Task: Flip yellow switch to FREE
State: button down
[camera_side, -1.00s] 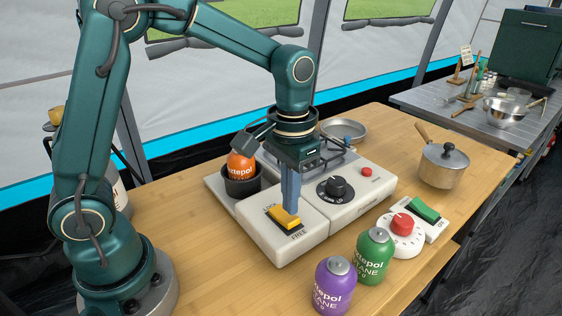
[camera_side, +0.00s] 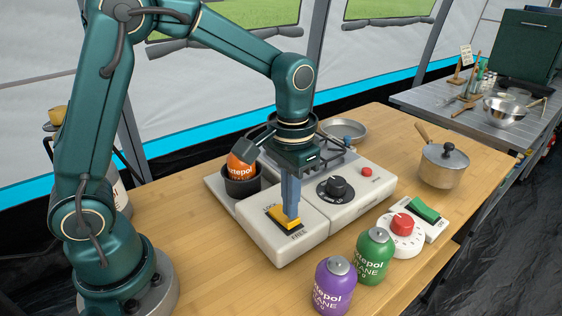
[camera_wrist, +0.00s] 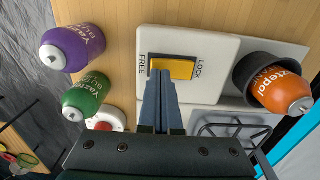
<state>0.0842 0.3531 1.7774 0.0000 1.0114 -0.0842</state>
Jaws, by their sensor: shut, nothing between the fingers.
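The yellow rocker switch (camera_side: 281,215) sits on a white block at the front left of the white stove unit. LOCK is printed at its back-left end and FREE at its front-right end. In the wrist view, the switch (camera_wrist: 180,68) has FREE to its left and LOCK to its right. My gripper (camera_side: 293,217) is shut and empty, pointing down, with its tips at the FREE end of the yellow rocker. In the wrist view the fingertips (camera_wrist: 160,74) cover part of that end. I cannot tell for sure which end of the rocker is lower.
An orange canister (camera_side: 241,166) leans in a dark cup behind the switch. A black knob (camera_side: 336,187) is right of my gripper. Purple (camera_side: 334,285) and green (camera_side: 372,256) canisters stand in front. A red-knobbed timer (camera_side: 402,226), green switch (camera_side: 425,210) and pot (camera_side: 443,165) are right.

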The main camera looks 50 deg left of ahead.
jog(key=shift+f, duration=0.5)
jog(key=shift+r, duration=3.55)
jog(key=s+a+r+t, duration=0.2)
jog(key=s+r+t, duration=0.1)
jog(key=s+r, duration=0.25)
jog(key=s+f+t, duration=0.2)
jog(key=s+f, duration=0.2)
jog(key=s, duration=0.2)
jog(key=shift+a+t, duration=0.2)
jog(key=shift+t, duration=0.1)
